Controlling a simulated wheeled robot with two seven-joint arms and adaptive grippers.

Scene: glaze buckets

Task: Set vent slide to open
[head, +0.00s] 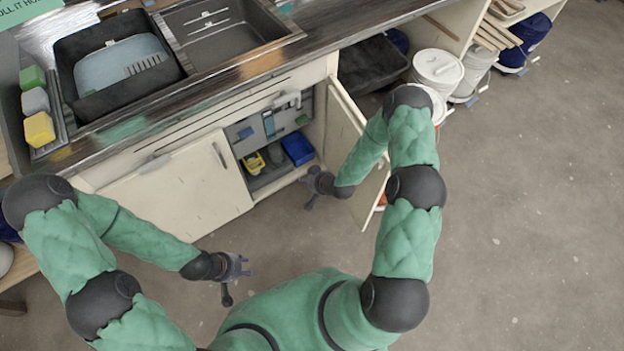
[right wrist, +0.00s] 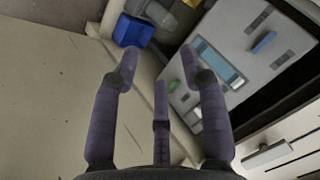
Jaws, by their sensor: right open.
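A grey box (head: 262,128) is fixed inside the open cabinet under the sink. In the right wrist view its face (right wrist: 235,50) carries a blue tab (right wrist: 264,42), a teal window (right wrist: 215,62), dark slots and a small green part (right wrist: 173,86). I cannot tell for certain which part is the vent slide, nor its setting. My right gripper (head: 314,194) is in front of the cabinet opening beside the door, apart from the box. Its fingers (right wrist: 165,75) are spread and empty. My left gripper (head: 237,282) hangs above the floor, away from the cabinet, with nothing visible in it.
The cabinet door (head: 349,130) stands open to the right, close to my right forearm. A blue bin (head: 298,148) and a yellow item (head: 254,163) lie inside the cabinet. The sink counter (head: 205,85) is above.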

